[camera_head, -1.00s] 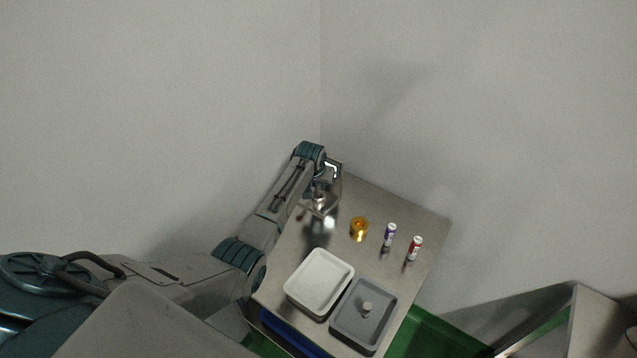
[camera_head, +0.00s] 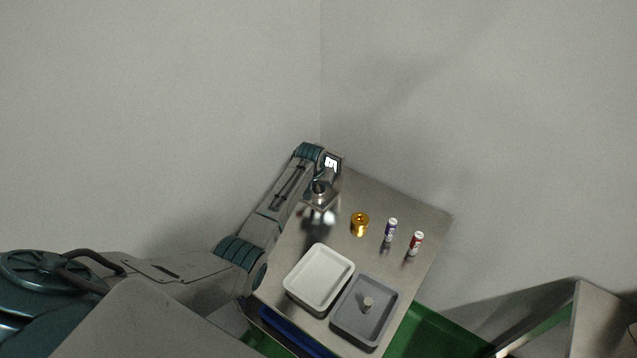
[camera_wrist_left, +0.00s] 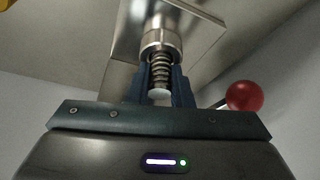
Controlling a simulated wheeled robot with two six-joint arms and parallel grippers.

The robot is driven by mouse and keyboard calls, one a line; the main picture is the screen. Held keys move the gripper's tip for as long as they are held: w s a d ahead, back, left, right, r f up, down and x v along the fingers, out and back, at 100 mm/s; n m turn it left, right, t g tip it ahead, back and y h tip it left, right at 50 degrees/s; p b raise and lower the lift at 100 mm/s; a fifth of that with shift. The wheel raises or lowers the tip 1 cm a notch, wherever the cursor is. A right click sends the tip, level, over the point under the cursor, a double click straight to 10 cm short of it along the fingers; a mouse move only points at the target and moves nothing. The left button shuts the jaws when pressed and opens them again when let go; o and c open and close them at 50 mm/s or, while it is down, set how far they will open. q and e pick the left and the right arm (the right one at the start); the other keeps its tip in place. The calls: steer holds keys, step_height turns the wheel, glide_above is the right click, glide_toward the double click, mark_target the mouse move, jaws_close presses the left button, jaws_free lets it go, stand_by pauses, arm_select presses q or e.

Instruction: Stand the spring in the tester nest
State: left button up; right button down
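The metal spring (camera_wrist_left: 160,74) shows in the left wrist view between the two fingers of my left gripper (camera_wrist_left: 162,90), which look closed around it. Its far end meets a round steel collar (camera_wrist_left: 159,40) on the tester; I cannot tell whether it is seated inside. A pale round end shows at the near side of the spring. In the head view, my left gripper (camera_head: 325,184) is over the steel tester (camera_head: 319,203) near the table's far left edge. The spring is too small to make out there. My right gripper is not in view.
A red ball knob (camera_wrist_left: 244,96) is close right of the fingers. On the table (camera_head: 425,226) are a brass part (camera_head: 360,223), a purple can (camera_head: 390,229), a red can (camera_head: 416,243), a white tray (camera_head: 322,272) and a grey tray (camera_head: 376,334) with a small post.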

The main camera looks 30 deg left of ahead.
arm_select(q)
steer(key=o, duration=0.5)
steer(key=b+v, duration=0.2)
steer(key=v, duration=0.8)
steer(key=shift+r, duration=0.4)
